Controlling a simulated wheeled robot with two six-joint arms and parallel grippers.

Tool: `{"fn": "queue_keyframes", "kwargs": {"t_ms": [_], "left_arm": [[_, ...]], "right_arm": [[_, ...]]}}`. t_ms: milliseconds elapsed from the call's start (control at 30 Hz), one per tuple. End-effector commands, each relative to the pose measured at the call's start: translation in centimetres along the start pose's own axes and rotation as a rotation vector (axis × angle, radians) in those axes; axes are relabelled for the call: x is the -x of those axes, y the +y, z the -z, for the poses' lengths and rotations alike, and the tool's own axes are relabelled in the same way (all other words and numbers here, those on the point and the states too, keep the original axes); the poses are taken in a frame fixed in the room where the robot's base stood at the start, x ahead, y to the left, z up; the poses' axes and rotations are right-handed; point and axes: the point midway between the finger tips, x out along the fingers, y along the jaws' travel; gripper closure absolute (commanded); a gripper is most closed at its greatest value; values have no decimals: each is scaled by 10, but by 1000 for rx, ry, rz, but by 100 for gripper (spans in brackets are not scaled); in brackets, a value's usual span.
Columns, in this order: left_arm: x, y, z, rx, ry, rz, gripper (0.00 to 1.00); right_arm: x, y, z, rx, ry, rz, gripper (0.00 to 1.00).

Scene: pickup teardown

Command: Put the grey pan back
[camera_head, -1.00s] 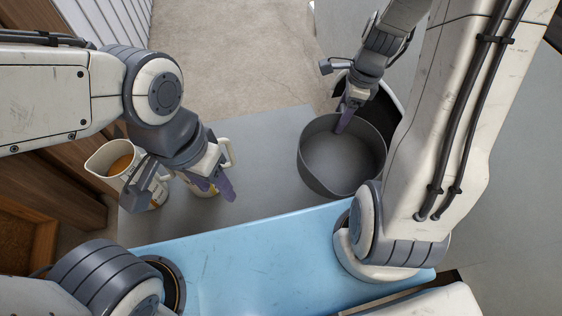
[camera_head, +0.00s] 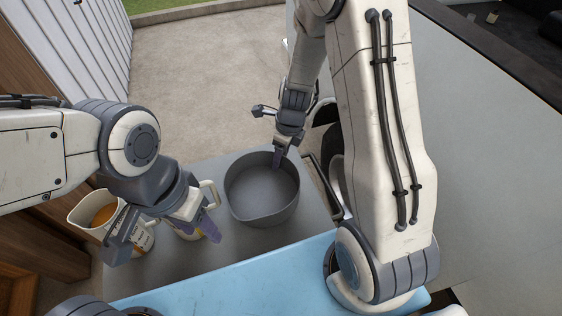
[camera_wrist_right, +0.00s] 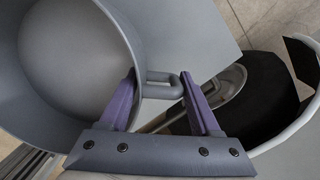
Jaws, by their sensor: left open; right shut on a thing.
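In the right wrist view, my right gripper's fingers (camera_wrist_right: 160,88) are shut on the pan's looped handle. My left gripper (camera_head: 163,238) is open, left of the pan, in front of a pale jug and a mug.
The jug (camera_head: 82,216) holds something orange. The mug (camera_head: 188,233), with its handle raised behind my left gripper, stands between the jug and the pan. A black tyre shows in the right wrist view (camera_wrist_right: 262,95). Sandy paved ground (camera_head: 205,85) lies beyond the tabletop.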

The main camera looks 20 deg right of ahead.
Motion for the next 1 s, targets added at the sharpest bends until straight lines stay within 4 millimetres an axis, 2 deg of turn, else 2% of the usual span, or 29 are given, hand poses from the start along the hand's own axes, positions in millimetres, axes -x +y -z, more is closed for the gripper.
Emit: {"fn": "queue_keyframes", "kwargs": {"t_ms": [267,700,733,800,1000], "left_arm": [[-14,-1,-1,-1,0,0,50],[-17,-1,-1,-1,0,0,50],[-16,-1,-1,-1,0,0,50],[-16,-1,-1,-1,0,0,50],[-16,-1,-1,-1,0,0,50]], "right_arm": [[-38,0,5,0,1,-1,100],[-44,-1,6,2,0,1,100],[-43,-1,6,2,1,1,28],[-43,-1,6,2,0,1,6],[-43,-1,6,2,0,1,6]]}}
